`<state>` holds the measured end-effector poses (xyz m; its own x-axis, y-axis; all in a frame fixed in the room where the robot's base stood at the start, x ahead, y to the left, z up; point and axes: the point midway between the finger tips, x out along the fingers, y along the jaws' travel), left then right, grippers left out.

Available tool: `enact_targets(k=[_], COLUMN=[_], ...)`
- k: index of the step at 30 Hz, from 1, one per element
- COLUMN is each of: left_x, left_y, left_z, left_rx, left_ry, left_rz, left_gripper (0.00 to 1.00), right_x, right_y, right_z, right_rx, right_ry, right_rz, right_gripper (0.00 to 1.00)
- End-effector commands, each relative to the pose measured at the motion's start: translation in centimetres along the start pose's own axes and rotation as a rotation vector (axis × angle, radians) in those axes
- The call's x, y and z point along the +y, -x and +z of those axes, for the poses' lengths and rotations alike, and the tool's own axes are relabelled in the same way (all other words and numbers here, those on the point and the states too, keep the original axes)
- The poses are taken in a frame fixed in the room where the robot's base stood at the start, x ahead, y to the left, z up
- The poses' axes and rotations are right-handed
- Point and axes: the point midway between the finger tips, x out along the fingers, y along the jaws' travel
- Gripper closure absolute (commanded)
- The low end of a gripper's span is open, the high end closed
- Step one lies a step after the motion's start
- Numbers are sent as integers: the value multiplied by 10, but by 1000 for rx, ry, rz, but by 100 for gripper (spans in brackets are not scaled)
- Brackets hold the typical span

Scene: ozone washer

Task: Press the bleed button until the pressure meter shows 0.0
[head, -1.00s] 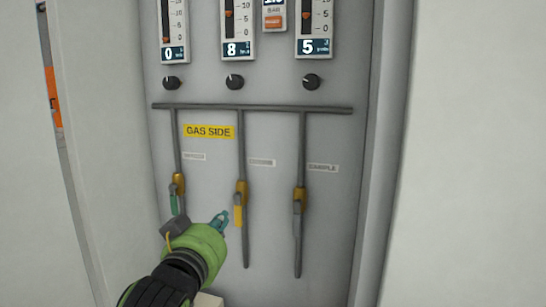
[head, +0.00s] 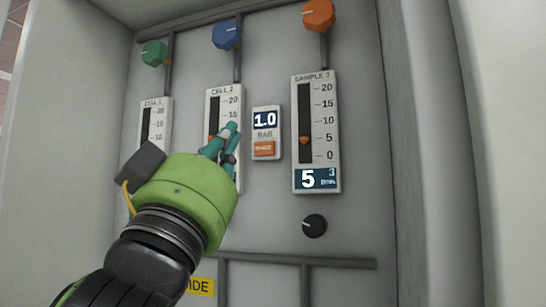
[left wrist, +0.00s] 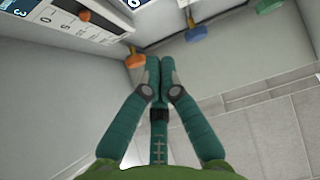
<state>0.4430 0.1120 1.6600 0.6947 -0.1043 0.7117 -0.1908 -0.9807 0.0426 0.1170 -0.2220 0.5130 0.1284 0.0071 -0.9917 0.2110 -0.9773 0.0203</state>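The pressure meter (head: 265,120) is a small white unit on the grey panel that reads 1.0 BAR in the head view. Its orange bleed button (head: 264,148) is below the reading and fully visible. My left gripper (head: 226,140) is green with teal fingers. Its fingertips appear just left of the button, in front of the CELL 2 flow meter (head: 226,94). How far they are from the panel is hard to tell. In the left wrist view the teal fingers (left wrist: 160,67) are together with nothing between them. My right gripper is in neither view.
The SAMPLE flow meter (head: 329,120) stands right of the pressure meter, with a black knob (head: 314,226) below it. Green (head: 154,53), blue (head: 227,35) and orange (head: 319,14) knobs stick out above. Cabinet walls flank the panel.

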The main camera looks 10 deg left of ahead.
Motion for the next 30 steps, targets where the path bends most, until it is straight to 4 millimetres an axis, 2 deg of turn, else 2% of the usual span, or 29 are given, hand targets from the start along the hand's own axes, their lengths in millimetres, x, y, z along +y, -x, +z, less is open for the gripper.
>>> enact_targets(k=[9,11,14,22,30], left_x=[0,0,0,-1,0], left_y=[0,-1,-5,-30,-53], left_z=[0,0,4,29,54], left_rx=[1,0,-2,-4,-2], left_ry=[0,0,0,-3,1], left_rz=[0,0,-1,-3,-2], left_gripper=[100,100,100,100,100], right_x=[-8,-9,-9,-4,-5], right_y=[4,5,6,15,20], right_z=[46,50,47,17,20], right_rx=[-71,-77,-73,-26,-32], right_ry=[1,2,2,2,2], right_rz=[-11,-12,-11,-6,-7], right_gripper=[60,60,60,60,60])
